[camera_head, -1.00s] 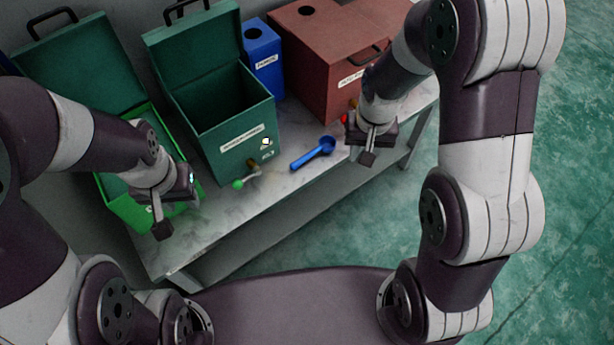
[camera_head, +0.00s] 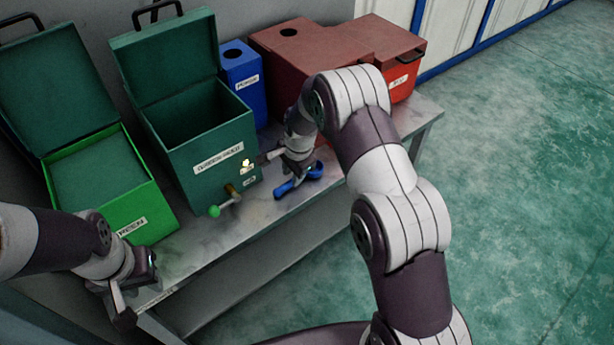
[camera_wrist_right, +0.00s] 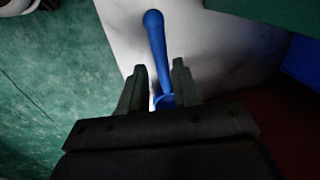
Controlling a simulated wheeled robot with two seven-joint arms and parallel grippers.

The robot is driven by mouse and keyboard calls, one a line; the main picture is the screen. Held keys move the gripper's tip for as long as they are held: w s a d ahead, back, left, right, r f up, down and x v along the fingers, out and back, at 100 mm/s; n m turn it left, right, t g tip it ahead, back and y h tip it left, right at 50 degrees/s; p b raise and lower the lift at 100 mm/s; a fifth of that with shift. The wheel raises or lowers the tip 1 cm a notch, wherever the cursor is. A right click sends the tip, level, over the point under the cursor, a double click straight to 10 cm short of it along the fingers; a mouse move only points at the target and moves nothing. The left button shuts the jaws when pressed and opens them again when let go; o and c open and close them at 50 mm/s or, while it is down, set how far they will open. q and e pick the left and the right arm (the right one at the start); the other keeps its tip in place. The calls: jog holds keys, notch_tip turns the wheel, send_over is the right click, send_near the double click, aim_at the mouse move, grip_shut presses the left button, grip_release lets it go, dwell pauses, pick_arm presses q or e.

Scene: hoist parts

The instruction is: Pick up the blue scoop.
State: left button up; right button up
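The blue scoop (camera_head: 286,188) lies on the bench in front of the green boxes. Its bowl is to the right and its handle points left. My right gripper (camera_head: 284,170) is over the scoop and hides part of it. In the right wrist view the right gripper (camera_wrist_right: 158,85) is open, with its two fingers apart on either side of the scoop (camera_wrist_right: 156,40). The handle stretches away beyond the fingertips, and most of the bowl is hidden by the gripper body. My left gripper (camera_head: 135,295) is at the bench's front left, away from the scoop; its opening is unclear.
A dark green lidded box (camera_head: 213,150) with a green-knobbed lever (camera_head: 214,211) stands left of the scoop. A bright green box (camera_head: 135,205) is further left. A blue box (camera_head: 241,85) and a red-brown box (camera_head: 290,55) stand behind. The bench front (camera_head: 250,215) is mostly clear.

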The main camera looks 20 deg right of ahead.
jog(key=f, duration=0.2)
jog(key=w+f, duration=0.1)
jog(key=f, duration=0.1)
jog(key=shift+a+b, duration=0.1)
jog(key=shift+b, duration=0.3)
grip_shut()
jog(key=shift+r, duration=0.1)
notch_tip(320, 180, up, 4)
jog(key=shift+f+p, duration=0.1)
jog(key=shift+p, duration=0.65)
jog(key=s+d+r+p, duration=0.2)
jog(key=s+d+r, duration=0.5)
jog(key=s, duration=0.2)
jog(key=shift+d, duration=0.35)
